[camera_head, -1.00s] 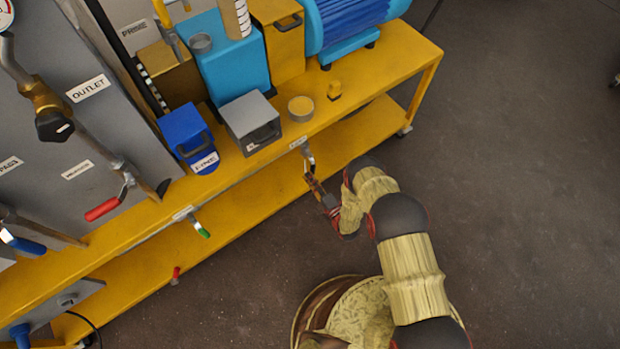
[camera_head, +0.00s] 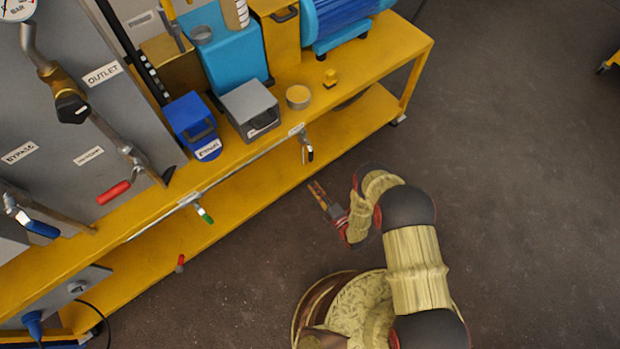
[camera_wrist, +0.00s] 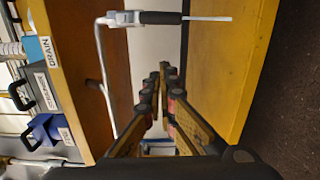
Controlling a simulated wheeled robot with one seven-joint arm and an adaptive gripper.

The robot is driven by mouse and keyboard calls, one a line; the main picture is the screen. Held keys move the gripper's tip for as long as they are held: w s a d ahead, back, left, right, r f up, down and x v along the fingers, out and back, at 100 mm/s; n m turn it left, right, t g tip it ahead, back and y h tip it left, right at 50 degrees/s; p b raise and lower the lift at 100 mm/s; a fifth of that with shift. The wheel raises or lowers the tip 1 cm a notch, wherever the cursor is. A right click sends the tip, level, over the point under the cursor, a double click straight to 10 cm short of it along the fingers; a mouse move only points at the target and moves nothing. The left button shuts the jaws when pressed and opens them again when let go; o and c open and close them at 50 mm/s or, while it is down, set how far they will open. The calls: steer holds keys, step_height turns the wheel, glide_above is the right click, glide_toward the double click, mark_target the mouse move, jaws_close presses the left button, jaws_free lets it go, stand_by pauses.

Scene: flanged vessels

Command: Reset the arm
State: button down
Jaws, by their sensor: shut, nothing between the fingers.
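My gripper (camera_head: 318,190) is shut and empty in the head view. It is held in front of the yellow bench's lower shelf, apart from the bench and over the dark floor. My arm reaches to it from the lower right, bent at the elbow. In the wrist view my gripper (camera_wrist: 165,70) points toward the bench, its fingers together. A metal valve handle with a black grip (camera_wrist: 160,17) shows beyond the fingertips; the same handle (camera_head: 308,150) hangs at the bench's front edge in the head view.
A green-tipped handle (camera_head: 204,214) and a red-gripped lever (camera_head: 114,192) stick out at left.

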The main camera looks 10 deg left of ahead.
steer(key=shift+s+d, duration=0.2)
steer(key=shift+d, duration=0.05)
